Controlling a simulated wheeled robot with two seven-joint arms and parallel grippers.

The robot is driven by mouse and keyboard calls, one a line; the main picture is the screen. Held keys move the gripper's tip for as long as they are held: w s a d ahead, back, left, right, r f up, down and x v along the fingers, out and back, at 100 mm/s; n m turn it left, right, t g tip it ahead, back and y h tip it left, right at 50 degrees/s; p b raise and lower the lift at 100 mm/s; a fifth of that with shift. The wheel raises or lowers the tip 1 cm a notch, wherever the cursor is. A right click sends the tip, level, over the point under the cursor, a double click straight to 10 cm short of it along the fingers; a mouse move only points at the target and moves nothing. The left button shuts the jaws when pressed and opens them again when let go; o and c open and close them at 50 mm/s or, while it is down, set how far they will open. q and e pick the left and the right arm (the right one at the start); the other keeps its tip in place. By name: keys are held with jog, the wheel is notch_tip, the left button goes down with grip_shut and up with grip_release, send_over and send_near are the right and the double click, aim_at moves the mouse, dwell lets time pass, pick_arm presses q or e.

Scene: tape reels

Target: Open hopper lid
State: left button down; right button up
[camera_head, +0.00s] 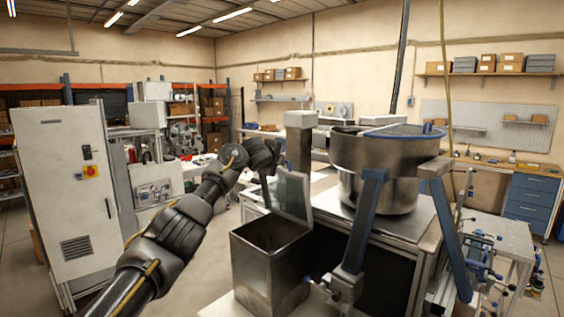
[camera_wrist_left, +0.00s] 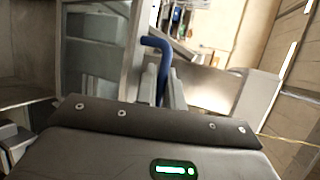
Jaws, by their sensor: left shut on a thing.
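The hopper (camera_head: 262,275) is a square grey metal bin in the lower middle of the head view, and its dark opening shows. Its lid (camera_head: 293,196) stands up steeply at the bin's far right edge, raised off the opening. A grey framed panel, seemingly the lid (camera_wrist_left: 92,55), shows to the left of the handle. My right gripper is out of view.
A large metal bowl (camera_head: 378,185) with a blue rim stands on a machine right of the hopper, with blue-grey supports (camera_head: 365,225) close by. A grey post (camera_head: 300,148) rises behind the lid. A tall white cabinet (camera_head: 65,190) stands at left.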

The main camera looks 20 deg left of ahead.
pick_arm(q)
jog(key=c, duration=1.5)
grip_release()
jog(key=a+b+v, duration=0.1)
jog(key=b+v, duration=0.5)
jog(key=v, duration=0.4)
jog(key=shift+s+d+r+b, duration=0.25)
jog(key=shift+s+d+b, duration=0.1)
jog(key=shift+d, duration=0.2)
jog(key=shift+c, duration=0.4)
